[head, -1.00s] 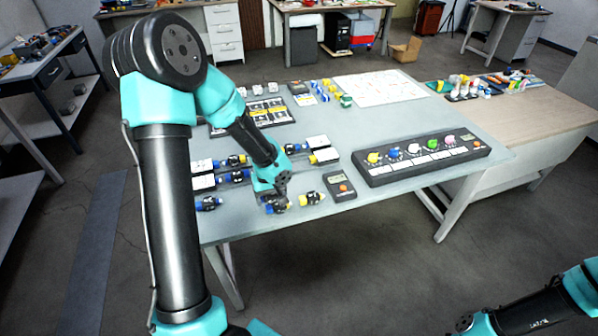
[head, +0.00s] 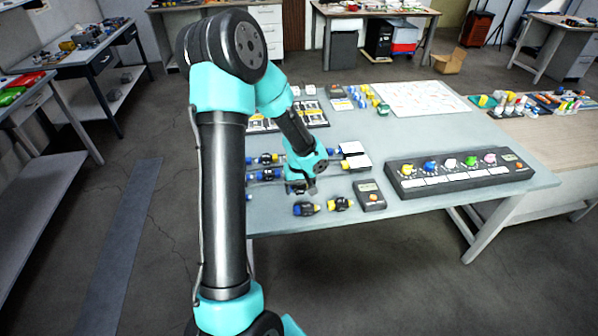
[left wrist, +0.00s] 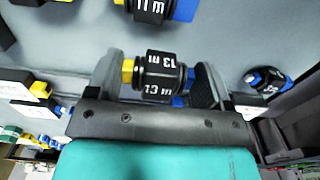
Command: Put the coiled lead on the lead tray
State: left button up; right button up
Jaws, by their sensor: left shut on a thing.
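My left gripper (head: 300,188) is low over the near-left part of the grey table. In the left wrist view its fingers close on a black banded piece (left wrist: 157,72) with white lettering, a yellow end and a blue end, which looks like a coiled lead. Two similar pieces, one with a blue end (head: 306,209) and one with a yellow end (head: 340,204), lie at the table's front. Others (head: 265,159) lie in rows behind the gripper, beside white label plates (head: 355,161); I cannot tell which holder is the lead tray. My right gripper is out of view.
A handheld meter (head: 370,196) lies right of the front pieces. A long black panel with coloured knobs (head: 458,179) stands further right. A white sheet (head: 420,99) lies at the back of the table (head: 350,225). Bare tabletop shows between panel and sheet.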

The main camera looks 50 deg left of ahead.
pick_arm(q)
jog(key=w+a, duration=0.2)
jog(key=a, duration=0.1)
jog(key=w+a, duration=0.3)
jog(key=w+a+f, duration=0.1)
jog(key=w+a, duration=0.2)
jog(key=shift+w+a+f, duration=0.1)
jog(key=shift+w+a, duration=0.05)
jog(key=shift+w+a, duration=0.25)
jog(key=shift+f, duration=1.8)
jog(key=shift+f, duration=0.1)
jog(key=o, duration=0.9)
jog(key=shift+o, duration=0.2)
notch_tip(320, 180, up, 12)
